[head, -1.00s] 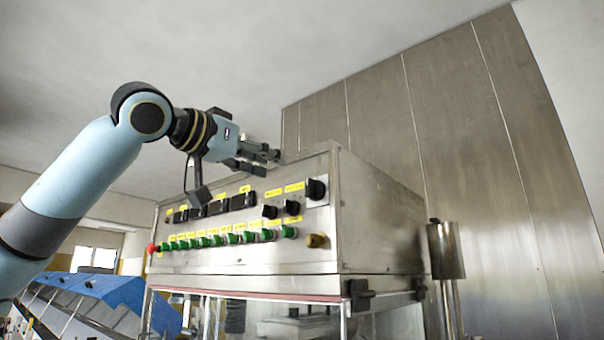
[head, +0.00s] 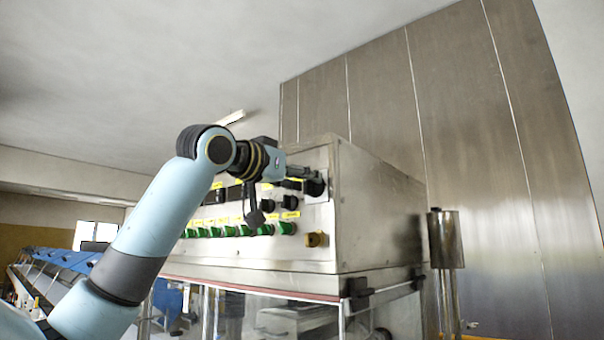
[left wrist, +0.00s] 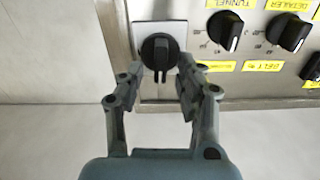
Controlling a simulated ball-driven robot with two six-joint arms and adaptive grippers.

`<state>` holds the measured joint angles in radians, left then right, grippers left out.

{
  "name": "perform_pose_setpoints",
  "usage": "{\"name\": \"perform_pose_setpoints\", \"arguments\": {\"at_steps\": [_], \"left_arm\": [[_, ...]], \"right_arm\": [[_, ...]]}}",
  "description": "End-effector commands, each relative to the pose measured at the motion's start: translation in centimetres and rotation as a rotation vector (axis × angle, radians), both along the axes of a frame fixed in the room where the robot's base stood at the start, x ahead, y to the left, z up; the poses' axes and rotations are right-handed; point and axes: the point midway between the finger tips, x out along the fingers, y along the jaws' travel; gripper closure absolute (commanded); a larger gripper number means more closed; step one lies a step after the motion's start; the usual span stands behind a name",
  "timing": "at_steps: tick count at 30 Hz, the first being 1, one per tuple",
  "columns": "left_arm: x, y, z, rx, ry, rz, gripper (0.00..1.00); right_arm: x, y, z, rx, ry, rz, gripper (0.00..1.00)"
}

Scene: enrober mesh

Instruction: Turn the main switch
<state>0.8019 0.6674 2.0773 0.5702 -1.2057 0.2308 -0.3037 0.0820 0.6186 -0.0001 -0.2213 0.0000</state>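The main switch (left wrist: 158,50) is a black rotary knob on a pale square plate at the panel's upper right corner. In the head view the knob (head: 316,186) shows just beyond my left gripper's tips. My left gripper (head: 304,178) points at it from the left. In the left wrist view my left gripper (left wrist: 158,78) is open, its two fingers apart on either side of the knob's lower part. Whether the fingers touch the knob, I cannot tell. My right gripper is not in view.
The steel control cabinet (head: 375,215) carries smaller black knobs, one labelled TUNNEL (left wrist: 226,30) and one labelled DETAILER (left wrist: 289,32). A steel cylinder (head: 446,240) stands to the right.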

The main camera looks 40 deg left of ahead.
Motion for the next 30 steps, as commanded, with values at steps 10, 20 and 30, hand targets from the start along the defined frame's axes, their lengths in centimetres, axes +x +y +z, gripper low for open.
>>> {"name": "perform_pose_setpoints", "arguments": {"at_steps": [10,20,30], "left_arm": [[-0.03,-0.01,-0.02,0.000,0.000,0.000,0.89],[-0.04,0.02,0.02,-0.014,0.001,0.000,1.00],[-0.03,0.08,0.02,-0.083,0.006,-0.001,1.00]], "right_arm": [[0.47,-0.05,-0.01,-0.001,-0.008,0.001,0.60],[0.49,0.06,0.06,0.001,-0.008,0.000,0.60],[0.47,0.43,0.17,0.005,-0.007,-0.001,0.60]]}}
